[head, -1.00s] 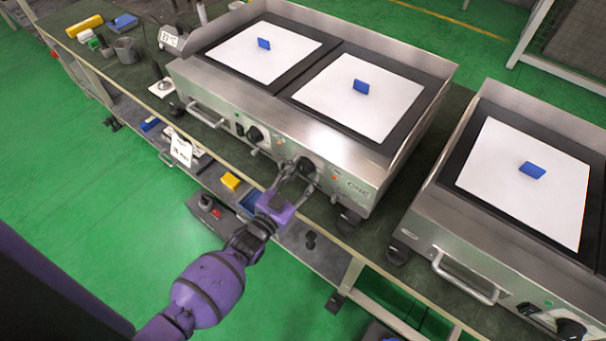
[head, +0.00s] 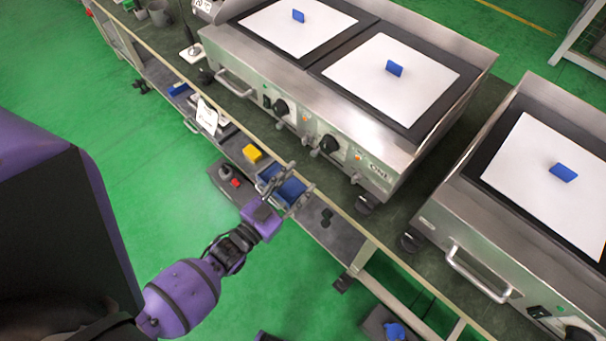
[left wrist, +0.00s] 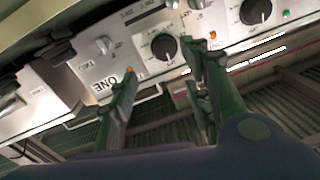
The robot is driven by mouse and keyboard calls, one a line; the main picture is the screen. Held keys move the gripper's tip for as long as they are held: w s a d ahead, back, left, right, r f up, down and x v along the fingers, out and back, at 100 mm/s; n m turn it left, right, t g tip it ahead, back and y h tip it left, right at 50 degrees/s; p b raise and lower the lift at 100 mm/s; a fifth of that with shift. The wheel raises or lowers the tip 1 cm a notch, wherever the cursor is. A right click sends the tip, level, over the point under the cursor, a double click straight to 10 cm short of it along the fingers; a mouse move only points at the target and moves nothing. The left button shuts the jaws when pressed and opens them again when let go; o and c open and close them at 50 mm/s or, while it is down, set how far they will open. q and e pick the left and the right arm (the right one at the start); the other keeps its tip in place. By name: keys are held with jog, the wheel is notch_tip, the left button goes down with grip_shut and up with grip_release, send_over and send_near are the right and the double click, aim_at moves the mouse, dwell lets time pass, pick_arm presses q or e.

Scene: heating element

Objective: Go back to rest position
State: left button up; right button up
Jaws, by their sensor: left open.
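My left gripper (head: 285,187) is open and empty in the head view. It is in front of the bench edge, apart from the heating unit's front panel, and overlaps a blue bin on the lower shelf in the picture. In the left wrist view its fingers (left wrist: 160,85) are spread below a black knob (left wrist: 164,47), with nothing between them. The heating element (head: 300,120) is a steel two-plate unit with black knobs (head: 328,145) on its front. My right gripper is not in view.
A second steel unit (head: 470,230) stands at the right. White sheets with blue blocks lie on the plates. The lower shelf holds a yellow block (head: 252,153), a blue bin (head: 290,190) and a grey box with a red button (head: 235,182). Green floor (head: 110,130) is clear at the left.

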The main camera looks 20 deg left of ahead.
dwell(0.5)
pick_arm(q)
jog(key=s+f+n+g+y+p, duration=0.2)
jog(key=s+n+g+y+p, duration=0.2)
jog(key=s, duration=1.9)
jog(key=a+g+p, duration=0.1)
jog(key=g+p, duration=0.2)
jog(key=g, duration=0.1)
jog(key=shift+s+n+g+p, duration=0.2)
jog(key=shift+n+g+p, duration=0.2)
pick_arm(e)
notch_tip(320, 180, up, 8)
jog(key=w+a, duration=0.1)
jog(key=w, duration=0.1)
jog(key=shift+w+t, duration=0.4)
pick_arm(q)
jog(key=shift+d, duration=0.1)
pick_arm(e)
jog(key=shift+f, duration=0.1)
